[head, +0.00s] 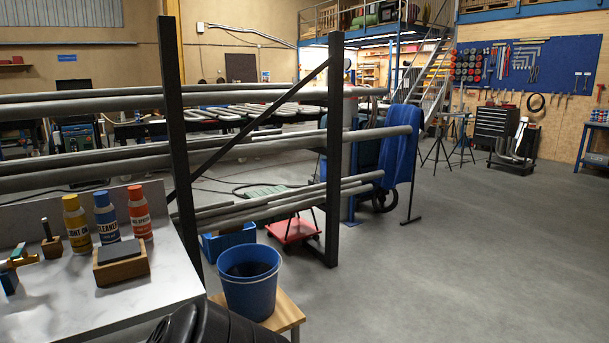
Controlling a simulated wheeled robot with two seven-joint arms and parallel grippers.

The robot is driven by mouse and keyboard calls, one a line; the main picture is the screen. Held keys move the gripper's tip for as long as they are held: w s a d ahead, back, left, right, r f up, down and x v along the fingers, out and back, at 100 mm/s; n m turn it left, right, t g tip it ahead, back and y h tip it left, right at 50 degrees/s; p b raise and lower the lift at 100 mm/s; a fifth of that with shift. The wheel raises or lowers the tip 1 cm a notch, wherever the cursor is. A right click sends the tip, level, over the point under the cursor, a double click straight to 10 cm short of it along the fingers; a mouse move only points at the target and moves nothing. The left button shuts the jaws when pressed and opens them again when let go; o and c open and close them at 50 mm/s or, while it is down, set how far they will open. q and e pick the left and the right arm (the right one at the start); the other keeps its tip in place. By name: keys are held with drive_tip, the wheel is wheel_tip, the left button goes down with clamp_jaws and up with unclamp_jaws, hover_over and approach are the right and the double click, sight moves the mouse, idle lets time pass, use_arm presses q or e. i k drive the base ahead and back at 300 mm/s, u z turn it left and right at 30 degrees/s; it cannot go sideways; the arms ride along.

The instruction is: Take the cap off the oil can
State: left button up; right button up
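A yellow can (77,227) stands upright on the white bench at the left in the head view. Its label is partly readable and ends in "GHT OIL". A yellow cap (70,202) sits on its top. A white can with a blue cap, marked cleaner (107,218), stands just right of it. A red can (140,213) stands right of that one. Neither of my grippers shows in the view, so their state and distance from the oil can are hidden.
On the white bench (170,285), a wooden block with a dark top (121,263) sits in front of the cans. A small dark-handled tool (50,238) stands left of them. A blue bucket (250,284) is on a wooden stool. A pipe rack (178,140) rises behind the bench. Open floor lies right.

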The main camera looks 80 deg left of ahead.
sight(71, 203)
drive_tip(key=k, duration=2)
drive_tip(key=u, duration=1.75)
